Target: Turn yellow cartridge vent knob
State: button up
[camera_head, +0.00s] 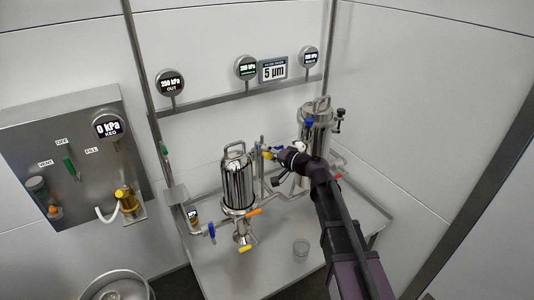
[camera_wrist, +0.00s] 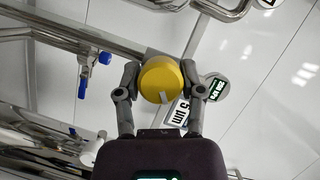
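The yellow cartridge vent knob (camera_wrist: 162,78) is a round yellow cap with a pale mark on its lower edge. In the wrist view it sits between the two fingers of my gripper (camera_wrist: 161,70), one on each side and very close to its rim. I cannot tell whether both fingertips press on it. In the head view the yellow knob (camera_head: 267,155) shows small at the tip of my gripper (camera_head: 278,154), which comes in from the right beside the middle filter housing (camera_head: 237,182).
A second steel housing (camera_head: 316,125) stands behind my arm. Blue-handled valves (camera_wrist: 105,58) and steel pipes lie to the left in the wrist view. A keg panel (camera_head: 75,150) is at left.

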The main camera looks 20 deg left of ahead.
jog(key=shift+o, duration=1.2)
jog(key=shift+r, duration=0.1)
jog(key=shift+d+r, duration=0.1)
jog(key=shift+d, duration=0.25)
jog(key=s+d+f+g+h, duration=0.2)
jog(key=s+d+f+h, duration=0.35)
jog(key=d, duration=0.85)
jog(key=s+d+f+g+h, duration=0.2)
jog(key=s+d+f+h, duration=0.35)
jog(key=d, duration=0.95)
jog(key=s+d+f+g+h, duration=0.2)
jog(key=s+d+f+h, duration=0.35)
jog(key=d, duration=0.85)
notch_tip(320, 180, up, 12)
jog(key=y+p, duration=0.1)
jog(key=p, duration=1.1)
jog(key=shift+s+a+r, duration=0.25)
jog(key=shift+s, duration=0.2)
